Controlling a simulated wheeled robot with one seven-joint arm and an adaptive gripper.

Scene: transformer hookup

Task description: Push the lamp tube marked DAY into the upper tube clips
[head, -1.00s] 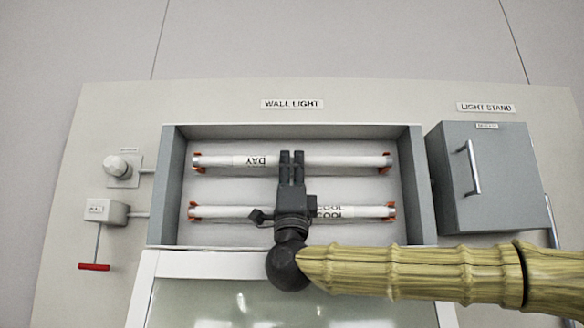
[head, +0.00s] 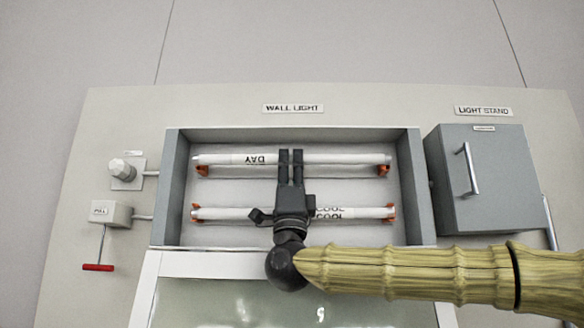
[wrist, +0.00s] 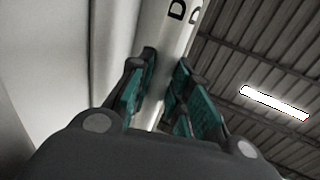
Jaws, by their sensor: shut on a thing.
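The white lamp tube marked DAY (head: 225,159) lies level across the upper part of the wall-light box, its lettering upside down. My gripper (head: 291,155) is shut on it near its middle, reaching up from below. The orange upper tube clips, left (head: 202,170) and right (head: 383,169), show just below the tube's ends. The tube looks in front of or a little above them; I cannot tell the depth of the gap. In the wrist view the tube (wrist: 162,40) runs between the teal finger pads, with part of its lettering at the top.
A second tube marked COOL (head: 350,212) sits at the lower clips, partly behind my gripper. The box's grey walls (head: 173,190) surround both tubes. A white-framed panel (head: 200,265) is below. A red-handled pull switch (head: 98,267) is left, a grey cabinet (head: 490,205) right.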

